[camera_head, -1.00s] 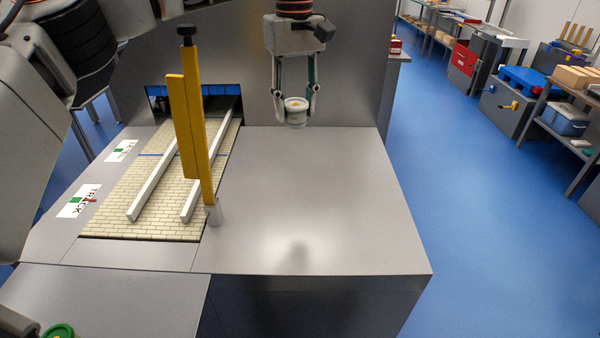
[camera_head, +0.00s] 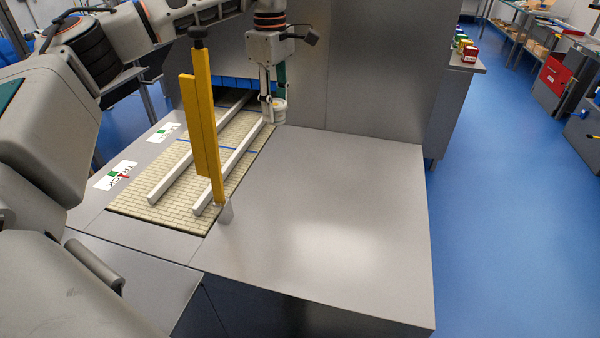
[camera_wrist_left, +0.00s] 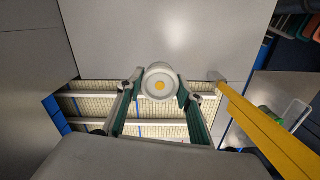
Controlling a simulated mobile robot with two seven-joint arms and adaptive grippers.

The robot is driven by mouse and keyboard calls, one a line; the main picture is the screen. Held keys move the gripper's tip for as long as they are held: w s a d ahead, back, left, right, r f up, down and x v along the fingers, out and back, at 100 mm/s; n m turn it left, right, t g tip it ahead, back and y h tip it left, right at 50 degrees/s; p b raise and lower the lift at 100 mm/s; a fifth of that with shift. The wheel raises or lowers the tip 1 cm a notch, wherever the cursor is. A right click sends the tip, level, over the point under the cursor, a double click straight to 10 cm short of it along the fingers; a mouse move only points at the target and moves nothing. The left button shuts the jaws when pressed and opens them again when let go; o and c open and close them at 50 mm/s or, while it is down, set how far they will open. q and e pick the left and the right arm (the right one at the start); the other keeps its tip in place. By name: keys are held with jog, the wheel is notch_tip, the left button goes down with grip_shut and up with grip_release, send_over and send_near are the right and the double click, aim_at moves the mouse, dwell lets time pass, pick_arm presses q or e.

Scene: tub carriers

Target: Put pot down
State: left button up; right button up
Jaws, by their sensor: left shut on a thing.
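A small whitish pot (camera_head: 278,110) is held by my left gripper (camera_head: 272,108) near the back of the grey table. In the left wrist view the pot (camera_wrist_left: 160,80) is seen from above as a pale round rim with a yellow-orange spot in its middle. The green-sided fingers of my left gripper (camera_wrist_left: 158,92) close on it from both sides. The pot appears above the right-hand edge of the brick-patterned track (camera_head: 160,205); its exact height is hard to tell. My right gripper is not in view.
A yellow upright barrier (camera_head: 205,140) with a dark knob stands at the track's front right corner. Two pale rails (camera_head: 228,168) run along the track. The grey table top (camera_head: 340,200) to the right is clear. A grey wall panel (camera_head: 370,70) stands behind.

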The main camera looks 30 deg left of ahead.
pick_arm(q)
notch_tip(320, 180, down, 14)
jog(key=shift+r, duration=0.2)
notch_tip(320, 180, down, 3)
jog(key=shift+f, duration=0.45)
jog(key=shift+f, duration=0.15)
jog(key=o, duration=1.1)
